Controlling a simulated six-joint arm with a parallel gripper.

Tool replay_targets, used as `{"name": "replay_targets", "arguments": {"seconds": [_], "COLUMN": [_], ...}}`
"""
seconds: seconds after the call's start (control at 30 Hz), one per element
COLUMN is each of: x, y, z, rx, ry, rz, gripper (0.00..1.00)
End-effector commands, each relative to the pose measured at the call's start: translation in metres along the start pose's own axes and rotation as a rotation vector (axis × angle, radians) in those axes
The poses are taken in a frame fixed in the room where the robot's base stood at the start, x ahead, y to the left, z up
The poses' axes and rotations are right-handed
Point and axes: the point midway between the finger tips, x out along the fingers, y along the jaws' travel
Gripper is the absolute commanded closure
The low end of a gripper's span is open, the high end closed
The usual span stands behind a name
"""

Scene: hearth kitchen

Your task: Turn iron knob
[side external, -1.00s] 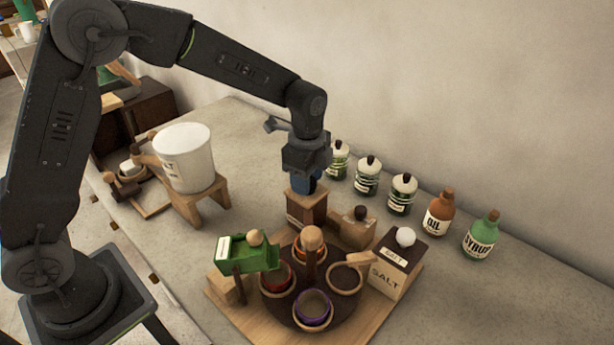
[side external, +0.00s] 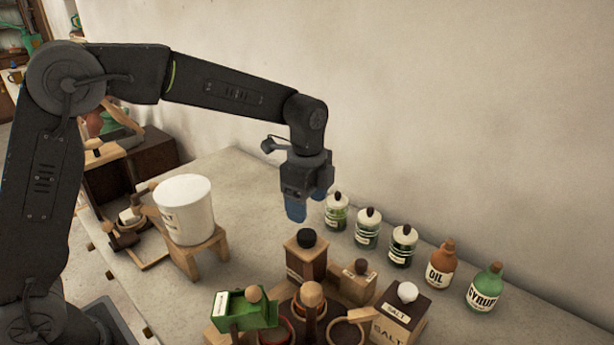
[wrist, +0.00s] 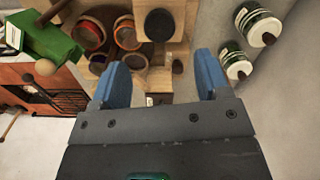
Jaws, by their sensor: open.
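A dark round knob (side external: 306,238), which looks like the iron knob, sits on top of a small wooden box (side external: 305,265). In the wrist view the knob (wrist: 159,25) is a black disc at the top centre, beyond the fingertips. My gripper (side external: 307,204) hangs above the knob and apart from it, with its blue fingers pointing down. In the wrist view my gripper (wrist: 161,66) is open, with a wide empty gap between the fingers. I cannot tell from these frames whether the knob has been turned.
A salt box (side external: 398,320) with a white knob and a green holder (side external: 245,310) stand close by. Lidded jars (side external: 367,230), an oil bottle (side external: 441,265) and a syrup bottle (side external: 484,288) line the wall. A white bucket (side external: 184,215) stands left. Counter between is clear.

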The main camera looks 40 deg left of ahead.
Motion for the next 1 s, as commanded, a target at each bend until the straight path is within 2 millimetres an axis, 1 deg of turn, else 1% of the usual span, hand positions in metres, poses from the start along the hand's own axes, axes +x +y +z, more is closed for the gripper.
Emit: {"name": "replay_targets", "arguments": {"seconds": [0.03, 0.1, 0.2, 0.3, 0.47, 0.8, 0.87, 0.97, 1.0], "x": [-0.013, -0.026, -0.043, -0.054, -0.062, -0.064, -0.068, -0.080, -0.086], "y": [0.000, 0.000, 0.000, 0.000, 0.000, 0.002, 0.005, 0.020, 0.029], "z": [0.000, 0.000, 0.000, 0.000, 0.000, 0.001, 0.004, 0.015, 0.021], "rx": [0.000, 0.000, 0.000, 0.000, 0.000, -0.008, -0.031, -0.127, -0.183], "ry": [0.002, 0.001, 0.001, 0.001, 0.000, 0.001, 0.005, 0.020, 0.029], "rz": [-0.005, -0.003, -0.002, -0.001, 0.000, -0.002, -0.012, -0.046, -0.064], "gripper": [0.31, 0.31, 0.31, 0.31, 0.31, 0.31, 0.31, 0.31, 0.31]}}
